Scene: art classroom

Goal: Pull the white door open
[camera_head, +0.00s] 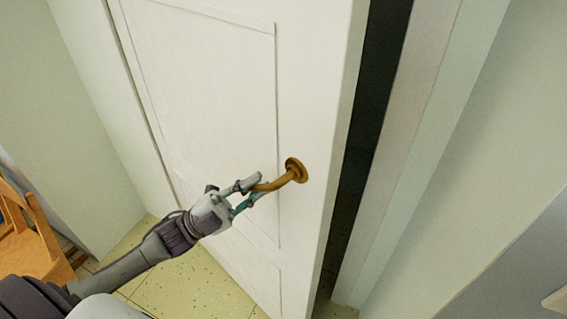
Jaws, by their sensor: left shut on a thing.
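The white door (215,90) fills the middle of the head view. It stands ajar, with a dark gap (372,120) between its right edge and the frame. A brass-coloured lever handle (294,171) sits near the door's right edge. My left gripper (252,192) comes in from the lower left and is shut on the handle's lever, with a finger on either side of it. My right gripper is not in view.
The pale door frame (405,150) and wall (460,150) stand to the right of the gap. A wooden chair (30,250) is at the lower left. Speckled yellowish floor (185,285) shows below the door.

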